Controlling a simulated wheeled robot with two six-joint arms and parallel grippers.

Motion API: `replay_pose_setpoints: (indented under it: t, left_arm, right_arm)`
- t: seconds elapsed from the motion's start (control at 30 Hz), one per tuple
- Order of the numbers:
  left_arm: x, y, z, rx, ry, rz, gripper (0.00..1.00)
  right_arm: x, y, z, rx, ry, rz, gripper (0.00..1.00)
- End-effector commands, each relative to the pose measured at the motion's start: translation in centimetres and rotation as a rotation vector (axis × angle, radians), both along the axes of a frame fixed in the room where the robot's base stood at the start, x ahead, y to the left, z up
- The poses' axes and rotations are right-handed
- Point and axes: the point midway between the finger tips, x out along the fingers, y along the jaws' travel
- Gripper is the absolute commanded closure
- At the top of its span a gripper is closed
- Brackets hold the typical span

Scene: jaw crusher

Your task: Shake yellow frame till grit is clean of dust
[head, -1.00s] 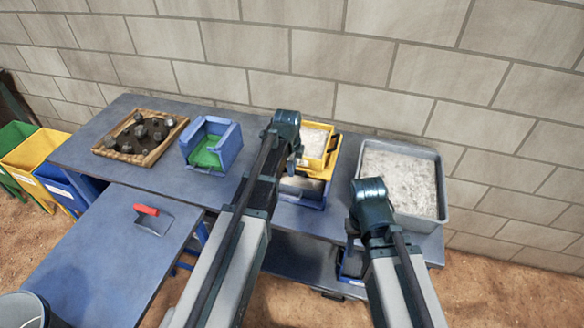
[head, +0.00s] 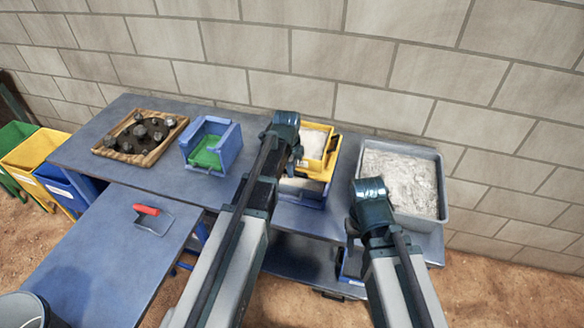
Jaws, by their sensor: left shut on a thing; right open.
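A grey tray of pale powder (head: 440,205) stands at the right. A blue bin with a green bottom (head: 228,150) and a wooden tray of dark rocks (head: 150,162) stand left. A red-handled scoop (head: 155,222) lies on the front table (head: 110,260). Coloured bins are far left.

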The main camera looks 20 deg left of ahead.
Motion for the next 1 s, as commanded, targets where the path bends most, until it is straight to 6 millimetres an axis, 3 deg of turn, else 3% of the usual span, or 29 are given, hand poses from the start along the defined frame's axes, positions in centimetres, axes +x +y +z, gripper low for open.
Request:
replay_pose_setpoints:
  t: [0.27,0.57,0.6,0.73,1.0]
  left_arm:
    - [-5.3,0.2,0.0,0.000,0.002,0.001,1.00]
    - [-5.2,0.2,0.0,0.000,0.002,0.000,1.00]
    - [-5.2,0.2,0.0,0.000,0.002,0.000,0.71]
    - [-5.2,0.2,0.0,0.000,0.002,0.000,0.48]
    - [-5.1,0.2,0.0,0.000,0.001,0.000,0.48]
  right_arm:
    - [0.0,0.0,0.0,0.000,0.000,0.000,0.50]
    - [0.0,0.0,0.0,0.000,0.000,0.000,0.50]
    - [0.0,0.0,0.0,0.000,0.000,0.000,0.50]
    - [0.0,0.0,0.0,0.000,0.000,0.000,0.50]
    - [0.0,0.0,0.0,0.000,0.000,0.000,0.50]
